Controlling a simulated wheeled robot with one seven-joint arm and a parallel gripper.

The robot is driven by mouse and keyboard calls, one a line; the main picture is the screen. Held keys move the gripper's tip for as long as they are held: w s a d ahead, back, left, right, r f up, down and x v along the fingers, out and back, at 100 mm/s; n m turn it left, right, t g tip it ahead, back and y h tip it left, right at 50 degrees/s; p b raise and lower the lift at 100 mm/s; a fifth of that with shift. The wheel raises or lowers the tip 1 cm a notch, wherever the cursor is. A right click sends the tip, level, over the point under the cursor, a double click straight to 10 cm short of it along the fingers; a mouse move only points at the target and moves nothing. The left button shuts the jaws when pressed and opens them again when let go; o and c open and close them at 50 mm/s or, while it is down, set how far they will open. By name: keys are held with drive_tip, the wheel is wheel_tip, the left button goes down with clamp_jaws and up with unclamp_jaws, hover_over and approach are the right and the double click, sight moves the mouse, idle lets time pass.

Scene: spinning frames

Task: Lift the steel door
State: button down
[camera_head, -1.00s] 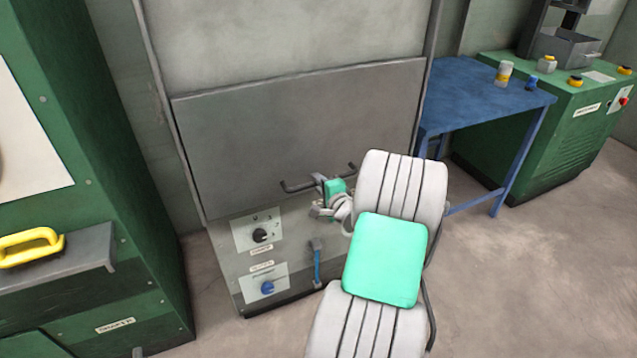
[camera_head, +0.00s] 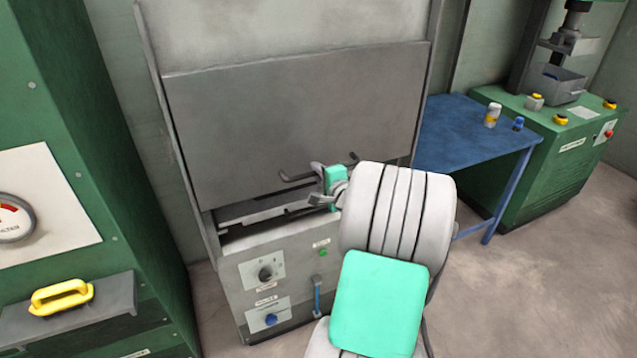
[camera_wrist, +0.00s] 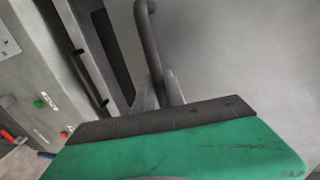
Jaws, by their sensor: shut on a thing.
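The steel door (camera_head: 290,120) is a flat grey panel in the middle of the head view. It is partly raised, with a dark gap under its lower edge above the control panel. A dark bar handle (camera_head: 297,178) runs along its lower part. My gripper (camera_head: 318,185) is shut on this handle near its middle; my arm hides part of the handle's right side. In the wrist view the handle (camera_wrist: 150,50) runs down between the gripper's fingers (camera_wrist: 160,95), beside the grey door face (camera_wrist: 240,60).
Below the gap, the front panel (camera_head: 290,270) carries a black knob, a blue knob and a green light. A green machine (camera_head: 80,150) with a yellow handle (camera_head: 62,297) stands at left. A blue table (camera_head: 470,135) with small containers is at right. Open floor lies at lower right.

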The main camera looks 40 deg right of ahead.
wheel_tip(320, 180, up, 12)
drive_tip(key=p, duration=0.5)
drive_tip(key=shift+f, duration=0.3)
drive_tip(key=c, duration=1.4)
unclamp_jaws()
drive_tip(key=shift+c, duration=0.2)
drive_tip(key=b, duration=0.2)
approach(312, 131)
drive_tip(key=shift+f+v, duration=0.2)
drive_tip(key=shift+v, duration=0.75)
drive_tip(key=shift+a+r, duration=0.1)
drive_tip(key=shift+r, duration=0.05)
